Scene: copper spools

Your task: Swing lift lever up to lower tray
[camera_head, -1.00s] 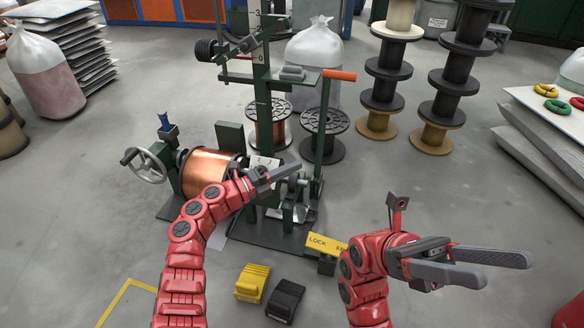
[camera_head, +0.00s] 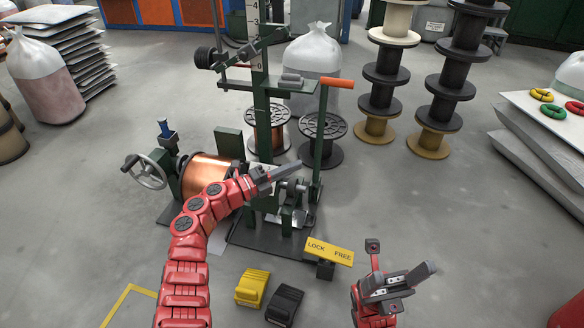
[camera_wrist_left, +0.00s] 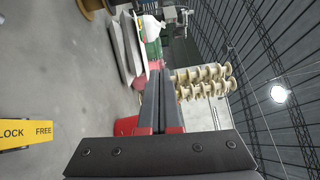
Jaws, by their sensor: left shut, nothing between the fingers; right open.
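The lift lever is the green upright bar with an orange handle (camera_head: 337,82) on the right side of the green winding machine (camera_head: 262,100). The lever stands nearly upright, its handle pointing right at the top. The tray (camera_head: 236,87) is a flat shelf on the machine's column, with a grey block on it. My left gripper (camera_head: 296,166) is shut and empty in front of the machine, left of the lever's lower part and apart from the handle. My right gripper (camera_head: 414,279) is open at the lower right, well away from the lever.
A yellow LOCK/FREE plate (camera_head: 329,251) stands in front of the machine; it also shows in the left wrist view (camera_wrist_left: 25,132). Yellow (camera_head: 252,287) and black (camera_head: 284,303) pedals lie on the floor. Spool stacks (camera_head: 386,75) stand behind right.

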